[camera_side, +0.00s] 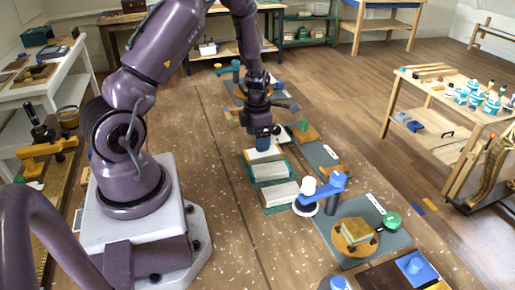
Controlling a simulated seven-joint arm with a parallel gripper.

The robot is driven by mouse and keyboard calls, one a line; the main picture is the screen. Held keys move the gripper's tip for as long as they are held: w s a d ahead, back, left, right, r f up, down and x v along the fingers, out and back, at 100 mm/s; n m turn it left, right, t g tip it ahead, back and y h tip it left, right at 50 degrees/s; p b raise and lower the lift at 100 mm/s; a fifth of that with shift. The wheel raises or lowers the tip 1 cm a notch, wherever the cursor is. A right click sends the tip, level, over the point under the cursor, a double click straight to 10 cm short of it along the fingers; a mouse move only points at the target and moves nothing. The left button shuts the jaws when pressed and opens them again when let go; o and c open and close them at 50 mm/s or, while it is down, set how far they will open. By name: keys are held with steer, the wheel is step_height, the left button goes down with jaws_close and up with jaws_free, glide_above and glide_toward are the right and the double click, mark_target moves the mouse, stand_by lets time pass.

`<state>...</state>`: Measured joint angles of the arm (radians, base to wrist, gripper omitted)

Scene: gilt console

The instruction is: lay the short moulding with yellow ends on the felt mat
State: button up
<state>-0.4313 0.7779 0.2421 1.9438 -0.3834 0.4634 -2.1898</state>
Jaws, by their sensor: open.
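My gripper (263,144) hangs from the arm, pointing down, just above the far end of a row of pale blocks. Its blue fingertips are small in this view, and I see nothing held between them. The pale blocks lie on teal bases; the near one (281,194) stands apart from the far one (264,155). I cannot make out yellow ends on any moulding at this size. Flat grey-green mats lie right of the blocks, one farther away (320,154) and one nearer (376,204); I cannot tell which is the felt mat.
A blue clamp-like fixture (328,187) with a white round part stands beside the near block. A round wooden stand (354,237) carries a small block on the near mat. A blue-topped dark tray (417,268) is at the front. Bare bench (215,190) lies left of the blocks.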

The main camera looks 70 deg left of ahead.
steer(key=d+r+m+t, duration=0.1)
steer(key=d+r+m, duration=0.2)
steer(key=r, duration=0.3)
steer(key=w+d+r+m, duration=0.1)
steer(key=d+r+m, duration=0.2)
steer(key=r+m, duration=0.15)
steer(key=d+r+m+t, duration=0.1)
steer(key=d+r+m, duration=0.2)
steer(key=r, duration=0.4)
steer(key=s+d+r+m+t, duration=0.1)
steer(key=s+d+r+m, duration=0.5)
steer(key=m, duration=0.6)
steer(key=s+d+r+m+t, duration=0.2)
steer(key=s+d+r+m, duration=0.3)
steer(key=m, duration=0.8)
steer(key=shift+s+d+r+t, duration=0.3)
steer(key=shift+s+d+r, duration=0.15)
steer(key=shift+d, duration=0.75)
